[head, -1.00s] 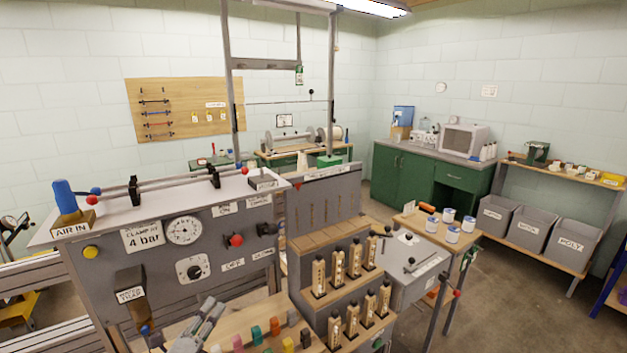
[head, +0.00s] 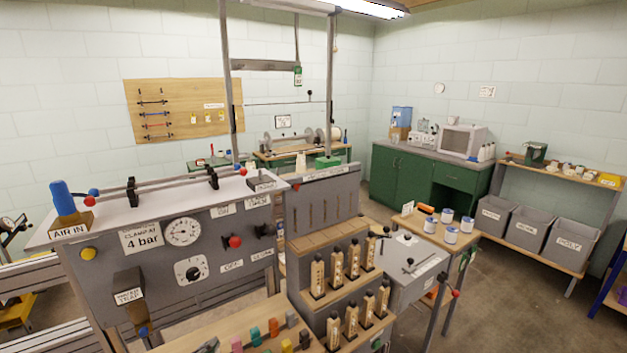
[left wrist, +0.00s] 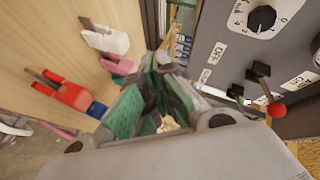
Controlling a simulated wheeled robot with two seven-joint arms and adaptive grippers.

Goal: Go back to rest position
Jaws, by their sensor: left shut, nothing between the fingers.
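My left gripper (left wrist: 160,85) fills the middle of the left wrist view. Its green-padded fingers are closed together with nothing between them. In the head view only a small grey part of it (head: 209,346) shows at the bottom edge, by the wooden ledge (head: 185,335) of the grey machine. My right gripper is in neither view.
Coloured clips, including a red one (left wrist: 68,93) and a white one (left wrist: 105,38), lie beside my left gripper. The grey control panel (head: 175,265) with dial and knobs stands close. Wooden tagged blocks (head: 353,262) stand right of it. Floor is open at right (head: 510,310).

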